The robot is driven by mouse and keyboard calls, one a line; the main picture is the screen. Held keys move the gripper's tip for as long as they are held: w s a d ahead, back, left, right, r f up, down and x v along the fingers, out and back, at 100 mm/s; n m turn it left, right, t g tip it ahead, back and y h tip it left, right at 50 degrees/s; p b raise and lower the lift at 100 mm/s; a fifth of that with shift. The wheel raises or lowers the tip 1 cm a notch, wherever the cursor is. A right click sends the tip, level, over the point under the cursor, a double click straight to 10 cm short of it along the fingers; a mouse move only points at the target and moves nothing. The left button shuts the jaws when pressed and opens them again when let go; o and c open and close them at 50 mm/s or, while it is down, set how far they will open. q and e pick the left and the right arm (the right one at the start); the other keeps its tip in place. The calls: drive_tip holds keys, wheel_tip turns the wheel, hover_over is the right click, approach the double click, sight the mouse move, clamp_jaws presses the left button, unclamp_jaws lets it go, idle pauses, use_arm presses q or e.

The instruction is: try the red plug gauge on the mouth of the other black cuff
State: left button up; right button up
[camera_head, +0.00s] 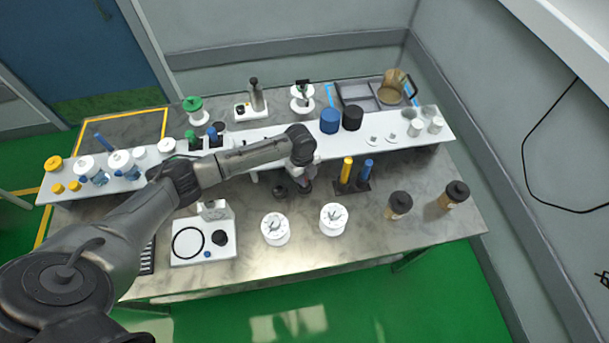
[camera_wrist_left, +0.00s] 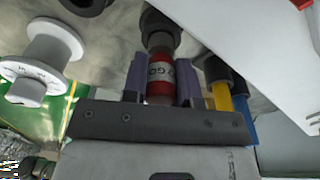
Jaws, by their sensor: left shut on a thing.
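My left gripper (camera_head: 303,185) points down over the bench. Another black cuff (camera_wrist_left: 86,5) is cut by the top edge of the wrist view; a black cuff (camera_head: 280,192) also shows left of the gripper in the head view. My right gripper is not in view.
A yellow-handled gauge (camera_head: 346,169) and a blue-handled gauge (camera_head: 366,171) stand in a dark rack just right of the gripper. White spools (camera_head: 275,229) and (camera_head: 333,218) stand in front. A raised white shelf (camera_head: 395,140) runs behind. Black-capped jars (camera_head: 398,206) stand at right.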

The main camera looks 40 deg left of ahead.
use_arm(q)
drive_tip(key=shift+f, duration=0.35)
drive_tip(key=shift+f+b, duration=0.45)
idle(0.4)
drive_tip(key=shift+f, duration=0.3)
idle(0.4)
idle(0.8)
idle(1.0)
idle(0.5)
idle(0.5)
